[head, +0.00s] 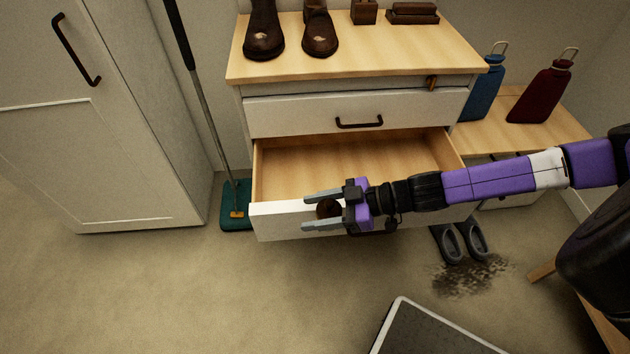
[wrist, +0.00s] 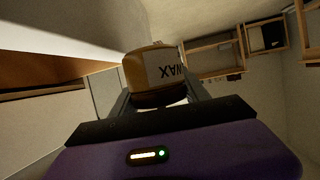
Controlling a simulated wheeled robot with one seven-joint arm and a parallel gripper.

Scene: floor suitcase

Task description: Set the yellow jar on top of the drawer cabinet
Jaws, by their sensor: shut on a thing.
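My gripper (head: 322,210) is shut on the yellow jar, over the front edge of the open drawer in the head view. There the jar (head: 328,208) shows only as a dark brown round end between the fingers. In the wrist view the yellow jar (wrist: 138,72) sits between the fingers, its white WAX label upside down. The drawer cabinet (head: 240,116) is white with a pale wood top (head: 375,52). Its lower drawer (head: 345,165) is pulled out and the visible inside is empty. The upper drawer (head: 300,112) is shut. My gripper is in front of and lower than the top in the picture.
Two brown shoes (head: 320,32), a brown block (head: 364,12) and a brush (head: 412,14) stand along the back of the top; its front strip is clear. Grey slippers (head: 452,243) and a suitcase (head: 430,335) are on the floor.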

